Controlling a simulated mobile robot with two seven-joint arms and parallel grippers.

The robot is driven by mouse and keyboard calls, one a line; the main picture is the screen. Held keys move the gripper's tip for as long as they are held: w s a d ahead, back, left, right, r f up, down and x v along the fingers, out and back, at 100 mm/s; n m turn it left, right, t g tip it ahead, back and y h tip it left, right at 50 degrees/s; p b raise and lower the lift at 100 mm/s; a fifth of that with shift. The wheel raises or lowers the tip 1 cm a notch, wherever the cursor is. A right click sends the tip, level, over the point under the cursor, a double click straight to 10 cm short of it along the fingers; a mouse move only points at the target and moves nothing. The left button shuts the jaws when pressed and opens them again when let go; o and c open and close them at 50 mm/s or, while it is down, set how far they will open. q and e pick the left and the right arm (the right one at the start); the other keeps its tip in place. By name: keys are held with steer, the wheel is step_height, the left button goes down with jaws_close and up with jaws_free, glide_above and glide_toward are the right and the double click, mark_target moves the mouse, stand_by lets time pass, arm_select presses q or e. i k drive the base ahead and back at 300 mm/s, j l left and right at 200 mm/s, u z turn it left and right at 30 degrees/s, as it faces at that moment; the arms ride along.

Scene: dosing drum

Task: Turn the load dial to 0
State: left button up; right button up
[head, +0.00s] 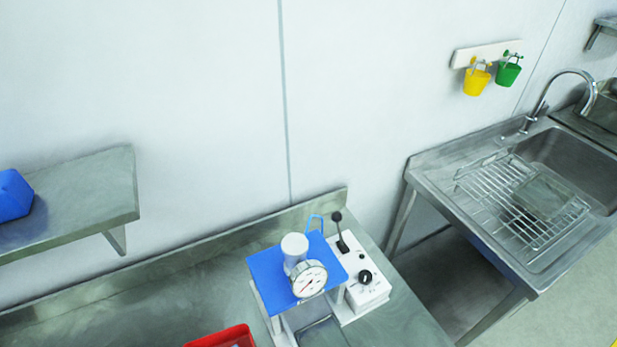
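The dosing drum machine (268,272) stands on the steel counter, with a blue top plate and white legs. A white cylinder (294,246) and a round white gauge with a red needle (309,279) sit on the plate. To its right is a white control box (373,292). The box carries a black knob (365,277), which looks like the load dial, and a black-knobbed lever (340,232). The dial's markings are too small to read. Neither of my grippers shows in the head view.
A red bin (226,337) is at the counter's front edge of view. A wall shelf (95,195) with a blue object (13,195) is at left. A sink unit (440,180) stands at right, beyond a gap.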

mark_target(365, 276)
steer(key=z, duration=0.5)
steer(key=i+l+u, duration=0.25)
steer(key=l+u, duration=0.3)
steer(key=i+l+u, duration=0.15)
steer(key=l+u, duration=0.35)
steer(key=i+l+u, duration=0.1)
steer(key=l+u, duration=0.2)
steer(key=u, duration=0.15)
steer(key=l+u, duration=1)
steer(key=k+j, duration=0.05)
steer(key=j, duration=0.05)
